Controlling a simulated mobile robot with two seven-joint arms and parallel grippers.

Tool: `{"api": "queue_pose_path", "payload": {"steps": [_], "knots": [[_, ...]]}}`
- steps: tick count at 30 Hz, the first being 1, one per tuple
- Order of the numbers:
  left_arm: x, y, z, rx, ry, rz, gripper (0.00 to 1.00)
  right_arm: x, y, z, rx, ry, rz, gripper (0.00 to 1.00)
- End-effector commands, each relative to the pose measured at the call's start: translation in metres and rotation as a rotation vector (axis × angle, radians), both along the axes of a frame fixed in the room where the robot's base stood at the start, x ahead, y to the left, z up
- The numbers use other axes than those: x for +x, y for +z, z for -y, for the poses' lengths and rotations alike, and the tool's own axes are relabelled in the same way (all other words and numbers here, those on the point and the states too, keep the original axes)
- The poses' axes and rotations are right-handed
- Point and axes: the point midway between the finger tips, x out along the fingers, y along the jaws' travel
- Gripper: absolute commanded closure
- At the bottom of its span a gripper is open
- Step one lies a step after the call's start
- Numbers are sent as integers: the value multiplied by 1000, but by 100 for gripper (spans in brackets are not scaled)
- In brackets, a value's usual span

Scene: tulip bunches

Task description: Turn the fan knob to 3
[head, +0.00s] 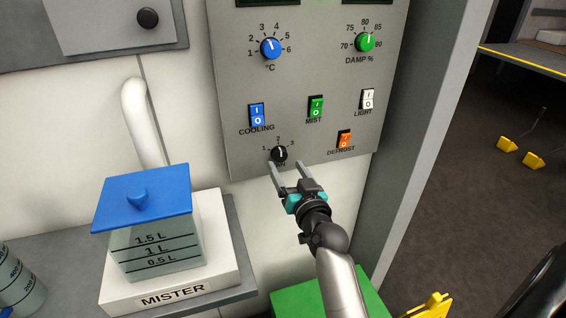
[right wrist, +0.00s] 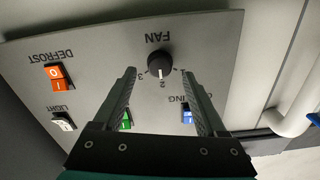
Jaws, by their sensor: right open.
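The black fan knob (head: 279,154) is at the bottom of the grey control panel, with marks 1, 2 and 3 around it. It also shows in the right wrist view (right wrist: 160,65), upside down under the word FAN, with its white pointer line toward 2. My right gripper (head: 284,165) is open just below the knob. In the right wrist view its two fingers (right wrist: 160,75) stand apart on either side of the knob in the picture, with nothing between them. I cannot tell whether a fingertip touches the panel. My left gripper is not in view.
Above the knob are the blue cooling switch (head: 257,115), green mist switch (head: 316,107), white light switch (head: 367,99) and orange defrost switch (head: 345,139). A blue dial (head: 270,48) and green dial (head: 365,42) sit higher. A blue-lidded mister tank (head: 160,250) stands left.

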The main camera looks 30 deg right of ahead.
Motion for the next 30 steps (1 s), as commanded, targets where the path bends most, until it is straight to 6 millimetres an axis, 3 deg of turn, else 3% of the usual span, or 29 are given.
{"api": "queue_pose_path", "payload": {"steps": [9, 21, 30], "knots": [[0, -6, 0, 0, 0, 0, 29, 31, 0, 8, 0, 0, 1, 26], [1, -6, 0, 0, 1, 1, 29, 35, 0, 9, -1, 0, 0, 26], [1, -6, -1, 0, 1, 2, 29, 35, 0, 9, -1, 0, 0, 60]]}}
